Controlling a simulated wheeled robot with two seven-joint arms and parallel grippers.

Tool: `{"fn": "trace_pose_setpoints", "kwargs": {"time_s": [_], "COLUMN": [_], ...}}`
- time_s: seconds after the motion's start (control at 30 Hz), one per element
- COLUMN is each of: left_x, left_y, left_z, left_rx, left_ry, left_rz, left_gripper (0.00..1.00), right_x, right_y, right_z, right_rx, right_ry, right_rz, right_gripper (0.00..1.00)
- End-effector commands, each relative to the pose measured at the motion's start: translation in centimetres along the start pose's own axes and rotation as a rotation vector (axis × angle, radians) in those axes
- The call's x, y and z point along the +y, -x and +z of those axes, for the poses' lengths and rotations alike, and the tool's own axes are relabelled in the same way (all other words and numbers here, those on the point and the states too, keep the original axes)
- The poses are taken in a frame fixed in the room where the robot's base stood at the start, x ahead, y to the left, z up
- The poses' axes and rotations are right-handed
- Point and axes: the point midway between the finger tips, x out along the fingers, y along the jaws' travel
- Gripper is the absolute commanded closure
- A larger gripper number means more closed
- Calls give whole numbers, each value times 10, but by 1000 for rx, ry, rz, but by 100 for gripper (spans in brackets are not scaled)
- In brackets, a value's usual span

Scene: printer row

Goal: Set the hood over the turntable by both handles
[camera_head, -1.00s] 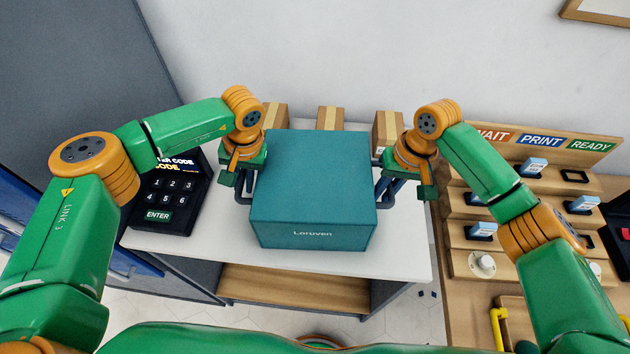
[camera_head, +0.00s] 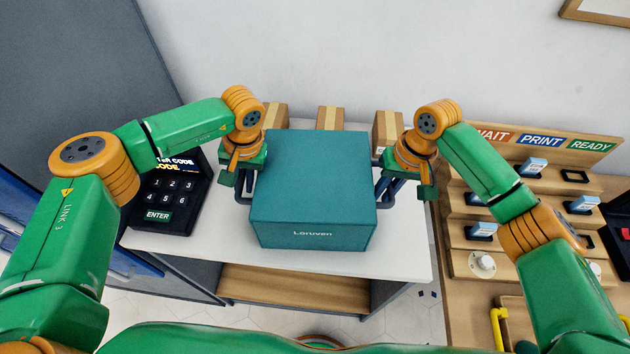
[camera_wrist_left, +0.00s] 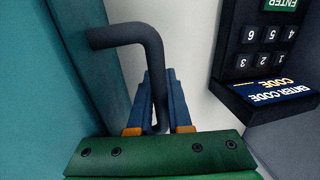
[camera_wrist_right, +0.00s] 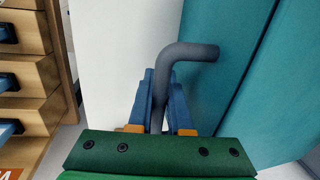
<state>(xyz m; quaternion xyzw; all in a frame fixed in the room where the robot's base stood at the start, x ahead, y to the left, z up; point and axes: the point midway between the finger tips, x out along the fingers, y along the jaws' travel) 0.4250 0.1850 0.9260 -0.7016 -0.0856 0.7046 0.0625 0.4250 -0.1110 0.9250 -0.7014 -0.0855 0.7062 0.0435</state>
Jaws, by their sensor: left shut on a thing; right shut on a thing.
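The hood is a large teal box (camera_head: 311,180) marked "Loruven", over the white table top (camera_head: 405,245) in the head view. It has a dark bent handle on each side. My left gripper (camera_head: 243,188) is shut on the left handle (camera_wrist_left: 130,35). My right gripper (camera_head: 387,188) is shut on the right handle (camera_wrist_right: 190,52). The hood looks level. The turntable is not visible; anything under the hood is hidden. I cannot tell whether the hood rests on the table or hangs just above it.
A black keypad (camera_head: 168,200) stands left of the hood. Several cardboard boxes (camera_head: 330,118) stand behind it. On the right is a wooden rack (camera_head: 510,215) with labelled slots and blue-and-white items. The wall closes off the back.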

Motion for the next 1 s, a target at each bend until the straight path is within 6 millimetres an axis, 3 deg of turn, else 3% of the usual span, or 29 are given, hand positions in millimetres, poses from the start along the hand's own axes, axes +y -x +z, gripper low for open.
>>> {"fn": "trace_pose_setpoints", "kwargs": {"time_s": [0.23,0.53,1.0], "left_x": [-2,-12,-11], "left_y": [9,52,49], "left_z": [0,0,0], "left_rx": [1,1,1], "left_ry": [1,1,1], "left_rz": [-1,-1,-1], "left_gripper": [100,100,100], "right_x": [-2,-9,-9], "right_y": [10,52,50], "right_z": [0,0,0], "right_rx": [2,1,1], "right_ry": [-1,-1,-1], "right_rz": [0,0,1], "right_gripper": [100,100,100]}}
